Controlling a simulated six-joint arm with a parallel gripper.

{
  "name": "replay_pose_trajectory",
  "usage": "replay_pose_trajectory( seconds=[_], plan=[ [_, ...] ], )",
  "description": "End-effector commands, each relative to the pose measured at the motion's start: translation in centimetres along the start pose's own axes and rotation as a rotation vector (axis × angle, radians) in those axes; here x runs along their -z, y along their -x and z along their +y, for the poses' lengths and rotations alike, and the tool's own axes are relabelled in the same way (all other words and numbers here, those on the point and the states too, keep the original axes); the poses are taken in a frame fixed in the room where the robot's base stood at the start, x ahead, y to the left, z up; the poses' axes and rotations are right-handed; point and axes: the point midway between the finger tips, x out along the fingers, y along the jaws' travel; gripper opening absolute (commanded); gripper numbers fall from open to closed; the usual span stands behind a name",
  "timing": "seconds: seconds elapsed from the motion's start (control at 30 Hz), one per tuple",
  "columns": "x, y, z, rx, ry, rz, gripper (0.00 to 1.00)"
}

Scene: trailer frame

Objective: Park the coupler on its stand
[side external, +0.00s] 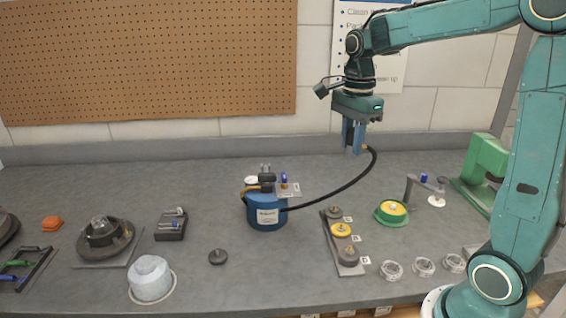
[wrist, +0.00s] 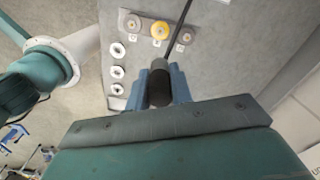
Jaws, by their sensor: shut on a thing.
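My gripper (side external: 353,146) is high above the bench, with its blue fingers pointing down. In the wrist view, the fingers (wrist: 160,90) are shut on the dark cylindrical coupler (wrist: 160,86). A black hose (side external: 340,188) runs from the coupler, curving down to the blue canister (side external: 267,212) on the bench. The coupler is mostly hidden by the fingers in the side view. A grey bracket-like post (side external: 409,188) stands at the right of the bench; I cannot tell whether it is the stand.
A labelled plate with three knob-like fittings (side external: 341,230) lies below the gripper. A green dish with a yellow centre (side external: 392,211), several clear round parts (side external: 423,266) and a green machine (side external: 484,167) are to the right. Open bench (side external: 215,190) lies left of the canister.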

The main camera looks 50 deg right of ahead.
Motion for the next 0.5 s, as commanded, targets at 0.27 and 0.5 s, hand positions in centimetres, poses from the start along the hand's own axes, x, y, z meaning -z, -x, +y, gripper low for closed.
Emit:
replay_pose_trajectory(
  seconds=[0.27,0.5],
  plan=[
    [0.0,1.1,0.0,0.002,0.0,0.0,0.0],
    [0.0,1.9,0.0,0.003,0.0,0.0,0.0]
  ],
)
